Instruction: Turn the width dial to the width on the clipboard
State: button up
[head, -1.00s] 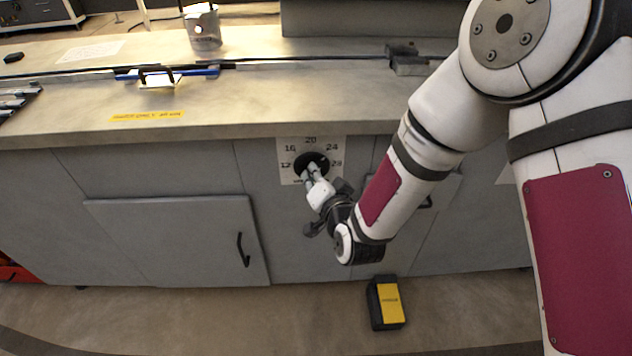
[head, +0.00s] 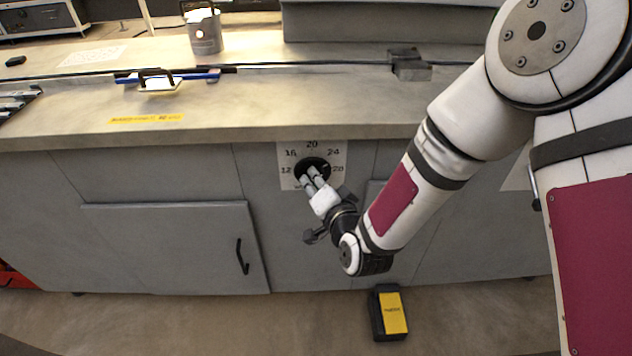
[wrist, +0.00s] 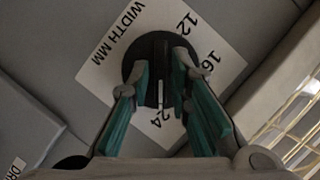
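The width dial (head: 325,163) is a black round knob on a white plate (head: 284,152) on the grey cabinet front. The plate reads 12, 16, 20, 24 and 28. In the wrist view the plate (wrist: 118,58) reads WIDTH MM, and a white mark on the dial (wrist: 160,50) points close to 24; 20 and 28 are hidden there. My gripper (wrist: 160,78) faces the dial, with a finger on each side of its raised bar and gaps showing. It also appears in the head view (head: 312,178). No readable clipboard shows; a pale sheet (head: 517,172) is partly behind my arm.
The worktop (head: 240,105) overhangs the dial. A cabinet door with a black handle (head: 242,256) is at left. A black and yellow box (head: 393,313) lies on the floor below. A metal can (head: 205,36) and a blue-edged tool (head: 160,80) rest on the worktop.

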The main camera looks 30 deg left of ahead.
jog(key=v, duration=0.7)
jog(key=shift+s+d, duration=0.15)
jog(key=shift+d, duration=0.05)
jog(key=shift+r, duration=0.1)
dwell(0.3)
